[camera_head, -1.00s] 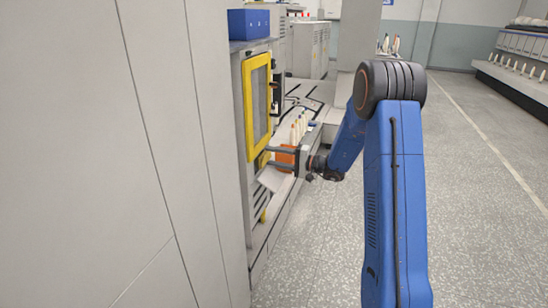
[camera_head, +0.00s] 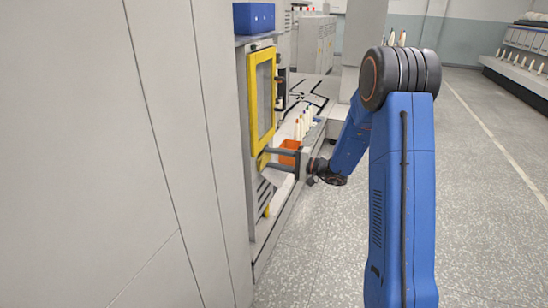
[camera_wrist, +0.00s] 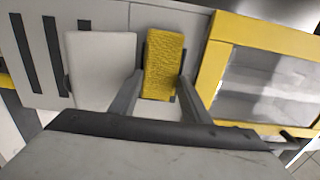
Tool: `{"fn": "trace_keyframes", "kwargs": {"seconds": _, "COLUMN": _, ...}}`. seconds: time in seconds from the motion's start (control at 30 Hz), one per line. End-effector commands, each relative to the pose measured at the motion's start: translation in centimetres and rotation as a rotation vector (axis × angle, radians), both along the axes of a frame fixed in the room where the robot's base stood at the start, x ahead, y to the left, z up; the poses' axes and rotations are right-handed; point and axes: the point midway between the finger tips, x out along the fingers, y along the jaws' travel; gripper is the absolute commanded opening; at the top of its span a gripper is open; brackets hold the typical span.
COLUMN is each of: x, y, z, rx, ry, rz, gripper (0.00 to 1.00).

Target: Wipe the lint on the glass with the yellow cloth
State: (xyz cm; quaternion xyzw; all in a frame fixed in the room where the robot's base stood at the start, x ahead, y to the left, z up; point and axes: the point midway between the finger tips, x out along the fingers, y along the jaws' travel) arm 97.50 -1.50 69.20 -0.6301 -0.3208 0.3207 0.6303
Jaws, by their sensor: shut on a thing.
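The glass (camera_head: 264,98) is a dark pane in a yellow frame on the machine's side; it also shows at right in the wrist view (camera_wrist: 262,85). Pale smears show on the pane in the wrist view, but I cannot tell lint from reflection. My gripper (camera_head: 268,158) is beside the lower edge of the frame. In the wrist view, my gripper (camera_wrist: 160,80) is shut on the textured yellow cloth (camera_wrist: 165,58), held between its two fingers. The cloth is left of the frame, apart from the glass.
A pale plate (camera_wrist: 102,65) is left of the cloth, beside dark slots. An orange container (camera_head: 289,150) and several bobbins stand behind my gripper. A blue box (camera_head: 254,17) sits on top. Grey cabinets line the left; open floor (camera_head: 480,210) lies right.

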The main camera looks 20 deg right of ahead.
Motion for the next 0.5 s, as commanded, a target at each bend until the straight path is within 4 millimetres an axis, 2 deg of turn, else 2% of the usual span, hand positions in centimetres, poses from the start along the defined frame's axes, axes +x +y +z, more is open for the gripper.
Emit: {"fn": "trace_keyframes", "kwargs": {"seconds": 0.5, "x": -2.1, "y": 1.9, "z": 0.0, "rx": 0.0, "ry": 0.0, "rz": 0.002, "gripper": 0.25}}
